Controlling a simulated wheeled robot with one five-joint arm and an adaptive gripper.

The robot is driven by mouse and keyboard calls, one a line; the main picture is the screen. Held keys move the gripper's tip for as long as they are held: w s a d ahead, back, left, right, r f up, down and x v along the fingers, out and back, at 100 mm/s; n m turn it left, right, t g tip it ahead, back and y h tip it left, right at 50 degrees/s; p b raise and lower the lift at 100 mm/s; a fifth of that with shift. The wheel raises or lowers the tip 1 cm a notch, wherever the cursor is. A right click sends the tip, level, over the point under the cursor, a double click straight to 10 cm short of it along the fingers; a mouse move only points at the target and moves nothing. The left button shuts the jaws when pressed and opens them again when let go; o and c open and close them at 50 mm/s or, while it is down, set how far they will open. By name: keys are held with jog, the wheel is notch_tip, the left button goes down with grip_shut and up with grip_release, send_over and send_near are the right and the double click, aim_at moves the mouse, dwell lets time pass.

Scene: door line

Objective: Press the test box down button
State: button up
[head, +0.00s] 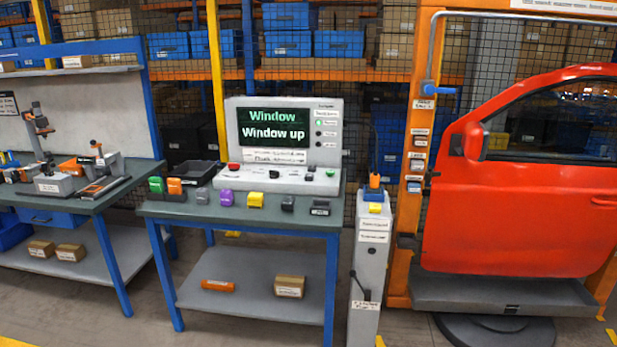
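The test box (228,127) is a light grey console on the middle bench. Small labels and indicators run down the right of the screen, one lit green (319,123). The button labels are too small to read, so I cannot tell which is the down button. My gripper is not in view.
The middle bench (260,219) holds several small coloured blocks along its front edge and a black tray (195,172). A grey post (371,255) stands right of it, before a red car door (525,215) on an orange frame. A tool bench stands left. Floor shows in front.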

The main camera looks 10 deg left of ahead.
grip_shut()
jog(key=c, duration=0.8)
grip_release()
